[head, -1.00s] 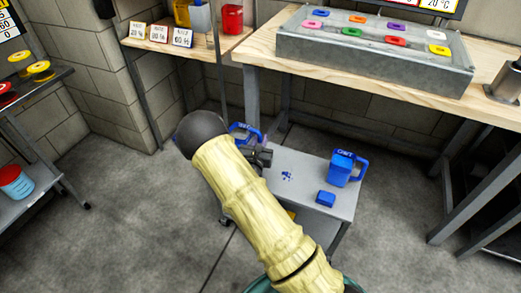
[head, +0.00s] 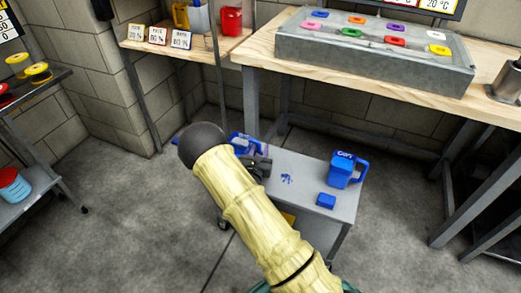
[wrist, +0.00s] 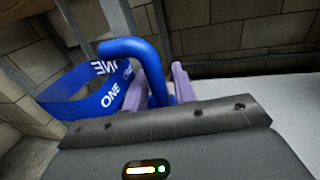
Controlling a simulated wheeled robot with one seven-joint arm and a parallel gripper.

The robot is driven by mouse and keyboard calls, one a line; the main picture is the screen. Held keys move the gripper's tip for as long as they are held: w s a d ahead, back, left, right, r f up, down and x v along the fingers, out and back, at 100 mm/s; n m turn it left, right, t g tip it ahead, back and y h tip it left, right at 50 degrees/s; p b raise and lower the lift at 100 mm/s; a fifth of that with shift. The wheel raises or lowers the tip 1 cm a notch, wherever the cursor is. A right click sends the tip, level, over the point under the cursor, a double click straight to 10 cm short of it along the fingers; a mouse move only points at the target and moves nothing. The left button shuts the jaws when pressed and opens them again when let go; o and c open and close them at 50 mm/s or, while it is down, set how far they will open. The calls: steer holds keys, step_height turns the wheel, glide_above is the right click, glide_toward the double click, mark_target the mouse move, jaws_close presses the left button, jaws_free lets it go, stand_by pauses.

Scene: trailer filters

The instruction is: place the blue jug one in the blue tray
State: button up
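A blue jug with white "ONE" lettering (wrist: 112,97) fills the left of the wrist view, its thick handle running between my two pale purple fingers. My gripper (wrist: 160,88) appears shut on this handle. In the head view the jug (head: 245,143) shows only partly beside my gripper (head: 258,164), above the far left end of the grey cart. My arm hides much of it. I cannot tell whether it touches the cart. I cannot make out a blue tray for certain in either view.
A second blue jug (head: 345,170) and a small blue block (head: 326,201) stand on the grey cart (head: 300,208). A wooden bench with a grey box (head: 375,55) is behind. A shelf at upper left holds a red container (head: 231,20). Concrete floor is clear at left.

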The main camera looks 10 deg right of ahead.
steer(key=shift+o, duration=0.4)
steer(key=shift+r, duration=0.15)
steer(key=p+v, duration=0.3)
steer(key=v, duration=0.9)
steer(key=shift+p, duration=0.35)
